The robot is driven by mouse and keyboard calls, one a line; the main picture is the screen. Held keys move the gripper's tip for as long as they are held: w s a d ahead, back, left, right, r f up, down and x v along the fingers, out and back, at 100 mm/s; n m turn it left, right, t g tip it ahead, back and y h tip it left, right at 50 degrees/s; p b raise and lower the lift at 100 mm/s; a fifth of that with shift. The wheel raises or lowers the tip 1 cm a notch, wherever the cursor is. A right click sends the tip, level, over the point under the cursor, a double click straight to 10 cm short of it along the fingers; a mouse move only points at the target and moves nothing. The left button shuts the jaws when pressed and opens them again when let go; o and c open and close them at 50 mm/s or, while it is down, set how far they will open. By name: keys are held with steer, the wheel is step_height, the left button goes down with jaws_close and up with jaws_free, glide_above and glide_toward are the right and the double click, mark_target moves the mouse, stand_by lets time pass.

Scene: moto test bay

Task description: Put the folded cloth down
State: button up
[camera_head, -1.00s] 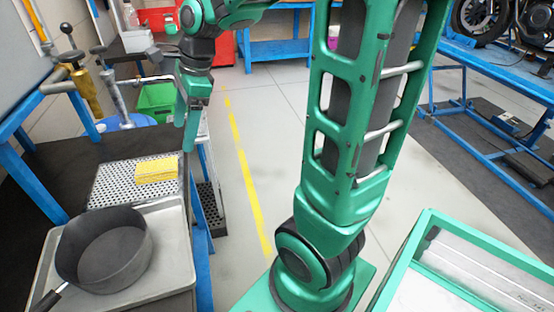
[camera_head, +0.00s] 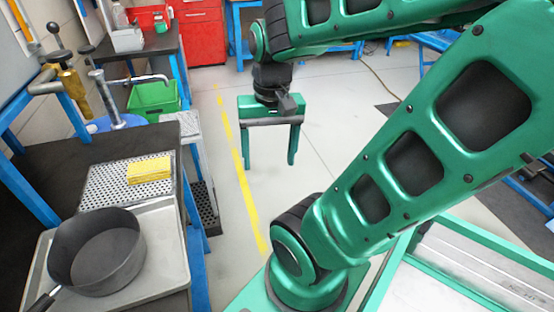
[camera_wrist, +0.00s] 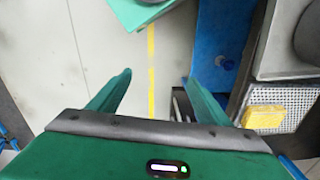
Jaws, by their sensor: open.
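The folded cloth (camera_head: 149,169) is yellow and lies flat on a perforated metal plate (camera_head: 100,190) on the dark bench at the left. The cloth also shows at the lower right of the wrist view (camera_wrist: 263,117). My gripper (camera_head: 268,164) is open and empty, pointing down over the floor to the right of the bench, clear of the cloth. Both fingers show apart in the wrist view (camera_wrist: 160,88), with only floor and the bench side between and beyond them.
A dark pan (camera_head: 97,250) stands on a grey tray (camera_head: 172,268) in front of the plate. A green bin (camera_head: 153,97) and a brass-coloured fitting (camera_head: 72,90) are behind. A yellow line (camera_head: 240,170) crosses open floor beside the bench.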

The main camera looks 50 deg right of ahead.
steer(key=s, duration=0.1)
steer(key=s+n, duration=0.1)
steer(key=s, duration=0.1)
steer(key=shift+d+f+n, duration=0.3)
steer(key=shift+d+n, duration=0.05)
steer(key=shift+n, duration=0.05)
steer(key=shift+w, duration=0.1)
steer(key=shift+w+f, duration=0.25)
steer(key=shift+w, duration=0.45)
